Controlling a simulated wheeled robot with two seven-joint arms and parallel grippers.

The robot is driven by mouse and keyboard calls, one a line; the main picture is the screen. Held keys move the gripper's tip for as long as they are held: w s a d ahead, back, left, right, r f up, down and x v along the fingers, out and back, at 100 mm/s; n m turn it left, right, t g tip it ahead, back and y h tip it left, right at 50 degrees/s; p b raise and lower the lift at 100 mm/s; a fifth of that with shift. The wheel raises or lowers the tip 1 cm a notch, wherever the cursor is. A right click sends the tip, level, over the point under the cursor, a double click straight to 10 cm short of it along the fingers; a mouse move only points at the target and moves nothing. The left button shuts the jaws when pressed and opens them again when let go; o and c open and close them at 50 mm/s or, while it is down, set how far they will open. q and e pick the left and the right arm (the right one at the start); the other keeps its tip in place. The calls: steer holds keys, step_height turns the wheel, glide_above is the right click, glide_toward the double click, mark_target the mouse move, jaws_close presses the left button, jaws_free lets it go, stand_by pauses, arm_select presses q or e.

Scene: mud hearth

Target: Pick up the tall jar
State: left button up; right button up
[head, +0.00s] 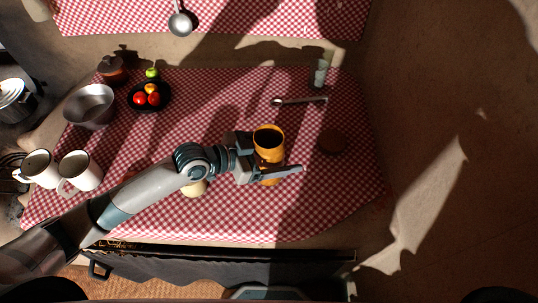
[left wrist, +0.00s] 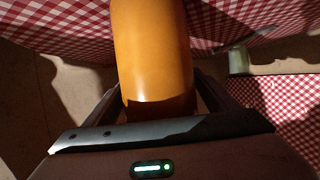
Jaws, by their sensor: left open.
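The tall jar (head: 268,147) is yellow-orange with a dark open mouth. It stands upright on the red-and-white checked cloth in the head view. My left gripper (head: 277,156) comes in from the left and has its fingers open around the jar, one on the far side and one on the near side. In the left wrist view the jar (left wrist: 153,60) fills the middle, between the two open fingers (left wrist: 160,100). I cannot tell whether either finger touches it. My right gripper is not in view.
A fruit plate (head: 131,104), metal bowl (head: 90,104) and white mugs (head: 79,171) are at left. A pale object (head: 194,189) sits beside my forearm.

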arm_select(q)
steer(key=shift+f, duration=0.1)
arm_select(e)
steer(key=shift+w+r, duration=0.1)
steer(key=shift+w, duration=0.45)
arm_select(q)
steer(key=c, duration=1.4)
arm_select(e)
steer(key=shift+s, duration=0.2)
arm_select(q)
steer(key=shift+d+r, duration=0.1)
steer(key=shift+r, duration=0.25)
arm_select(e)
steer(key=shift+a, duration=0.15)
